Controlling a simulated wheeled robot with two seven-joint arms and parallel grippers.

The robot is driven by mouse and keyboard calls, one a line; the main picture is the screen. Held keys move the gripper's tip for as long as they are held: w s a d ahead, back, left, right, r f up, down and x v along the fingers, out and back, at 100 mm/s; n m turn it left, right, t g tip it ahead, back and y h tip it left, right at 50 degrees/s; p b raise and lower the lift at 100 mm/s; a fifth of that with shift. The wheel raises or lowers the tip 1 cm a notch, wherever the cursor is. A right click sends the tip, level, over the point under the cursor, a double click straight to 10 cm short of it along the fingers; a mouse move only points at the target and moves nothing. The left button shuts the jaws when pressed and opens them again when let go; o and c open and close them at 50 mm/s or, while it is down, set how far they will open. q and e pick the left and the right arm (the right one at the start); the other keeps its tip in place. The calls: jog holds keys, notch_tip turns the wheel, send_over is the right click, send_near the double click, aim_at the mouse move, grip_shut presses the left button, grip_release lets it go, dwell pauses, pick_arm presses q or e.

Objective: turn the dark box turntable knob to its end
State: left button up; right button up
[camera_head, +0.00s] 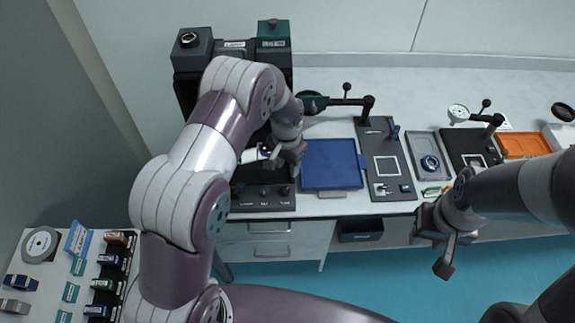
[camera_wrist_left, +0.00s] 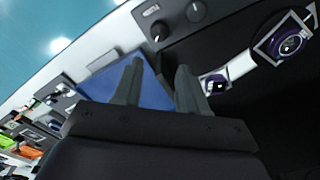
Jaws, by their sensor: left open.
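The dark box (camera_head: 262,203) stands at the left of the back bench, with several round knobs along its low front panel. In the left wrist view its panel shows two dark knobs, one (camera_wrist_left: 160,32) beside a small label and another (camera_wrist_left: 195,11) further right. Which is the turntable knob I cannot read. My left gripper (camera_wrist_left: 158,72) is open with nothing between its fingers, apart from the knobs. In the head view my left gripper (camera_head: 273,155) is over the box's inner area, partly hidden by its wrist. My right gripper (camera_head: 441,247) hangs before the bench at right; its jaw gap is unclear.
Purple round parts in white square frames (camera_wrist_left: 290,46) lie inside the dark box, close to the left fingers. A blue tray (camera_head: 332,164) lies right of the box. Stands, a grey tray (camera_head: 430,155) and an orange tray (camera_head: 523,145) fill the bench further right.

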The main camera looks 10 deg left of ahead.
pick_arm(q)
notch_tip(320, 180, up, 6)
jog(key=p, duration=0.3)
jog(key=shift+p, duration=0.4)
